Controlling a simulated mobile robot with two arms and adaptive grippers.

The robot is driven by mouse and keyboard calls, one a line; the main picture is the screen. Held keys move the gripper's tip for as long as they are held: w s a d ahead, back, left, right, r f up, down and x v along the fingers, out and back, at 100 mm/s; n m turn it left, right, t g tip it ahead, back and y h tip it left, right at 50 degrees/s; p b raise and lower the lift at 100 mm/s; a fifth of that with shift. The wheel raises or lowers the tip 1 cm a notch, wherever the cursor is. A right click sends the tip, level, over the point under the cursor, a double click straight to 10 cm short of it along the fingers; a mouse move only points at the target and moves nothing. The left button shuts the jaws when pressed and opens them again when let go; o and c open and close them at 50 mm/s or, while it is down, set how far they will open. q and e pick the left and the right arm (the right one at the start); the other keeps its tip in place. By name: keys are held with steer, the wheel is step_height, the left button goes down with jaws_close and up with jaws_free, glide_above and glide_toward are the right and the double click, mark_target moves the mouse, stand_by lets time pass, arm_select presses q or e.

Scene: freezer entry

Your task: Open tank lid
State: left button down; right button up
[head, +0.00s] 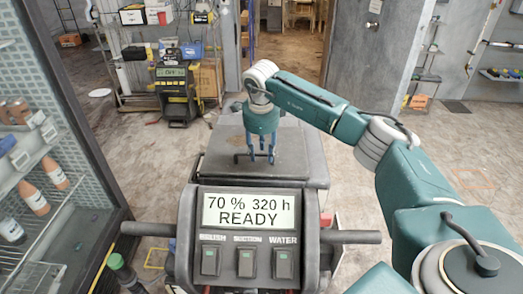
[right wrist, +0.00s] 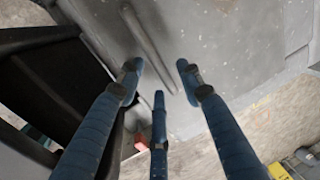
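The tank lid (head: 222,160) is the flat grey top of the cleaning machine and lies shut. A thin raised bar (right wrist: 150,45), which looks like a handle, runs along its grey surface in the right wrist view. My right gripper (head: 261,158) points down over the lid, its blue fingers close above it. In the right wrist view its fingers (right wrist: 158,82) are spread with nothing between them, near one end of the bar. I cannot tell whether a fingertip touches the lid. My left gripper is not in view.
The machine's console (head: 250,212) reads "70 % 320 h READY", with handlebars (head: 350,237) either side. A glass-doored cabinet (head: 75,110) with bottles stands close at left. Shelving (head: 130,60) and another machine (head: 175,95) are at the back. Floor (head: 470,170) is open at right.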

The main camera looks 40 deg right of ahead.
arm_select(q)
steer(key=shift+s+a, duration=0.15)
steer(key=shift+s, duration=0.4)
arm_select(e)
jaws_close()
